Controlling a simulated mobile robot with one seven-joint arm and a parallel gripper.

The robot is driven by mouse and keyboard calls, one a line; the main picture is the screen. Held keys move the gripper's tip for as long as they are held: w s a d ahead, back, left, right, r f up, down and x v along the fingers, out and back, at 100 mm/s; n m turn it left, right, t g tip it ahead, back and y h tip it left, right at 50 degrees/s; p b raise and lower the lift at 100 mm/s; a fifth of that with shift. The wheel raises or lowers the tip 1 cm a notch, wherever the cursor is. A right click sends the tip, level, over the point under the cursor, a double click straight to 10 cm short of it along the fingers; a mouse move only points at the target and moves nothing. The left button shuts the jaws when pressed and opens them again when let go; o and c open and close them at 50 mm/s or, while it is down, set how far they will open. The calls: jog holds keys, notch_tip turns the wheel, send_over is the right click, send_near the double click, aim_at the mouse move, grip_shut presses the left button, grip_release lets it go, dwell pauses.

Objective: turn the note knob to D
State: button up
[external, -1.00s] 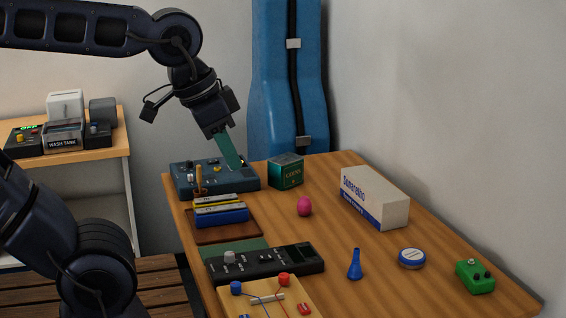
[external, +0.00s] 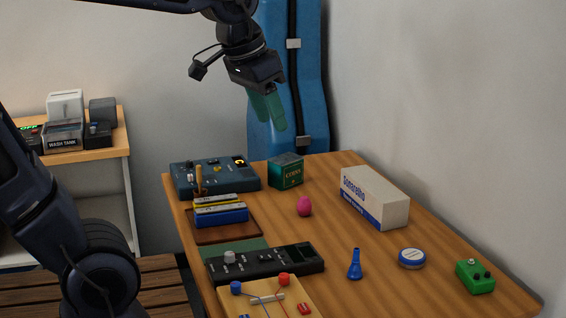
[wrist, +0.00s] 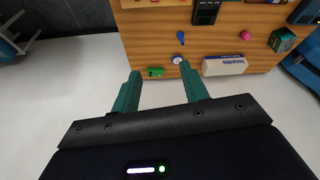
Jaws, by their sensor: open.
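A blue-grey box with knobs (external: 212,184) stands at the far left of the table in the external view. It has several small knobs on top and a dark patch with a yellow mark (external: 239,161) at its back right corner. The labels are too small to read, so I cannot tell which knob is the note knob or where it points. The box's edge also shows at the top right of the wrist view (wrist: 307,12). My gripper (external: 270,126) is open and empty, raised above and to the right of that box, touching nothing. Its green fingers show apart in the wrist view (wrist: 160,67).
A green tin (external: 286,172) stands just right of the box. A yellow and blue harmonica-like pair (external: 221,215) lies in front. A black device with a grey knob (external: 265,264) is nearer. A white carton (external: 374,196) and pink egg (external: 304,206) stand to the right.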

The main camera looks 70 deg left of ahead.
jog(key=w+a+n+g, duration=0.1)
jog(key=w+a+n, duration=0.1)
jog(key=w+a, duration=0.55)
jog(key=w+a+r+n, duration=0.15)
jog(key=w+a, duration=0.25)
jog(key=a, duration=0.6)
jog(key=w+a+n+g, duration=0.1)
jog(key=w+a+n, duration=0.1)
jog(key=w+a, duration=0.55)
jog(key=a+f+n, duration=0.3)
jog(key=a+f, duration=0.1)
jog(key=a, duration=1.1)
jog(key=n+g, duration=0.2)
jog(key=n, duration=0.5)
send_over(196, 161)
notch_tip(196, 161, down, 26)
jog(key=shift+h, duration=0.3)
notch_tip(196, 161, down, 10)
jog(key=shift+f, duration=0.25)
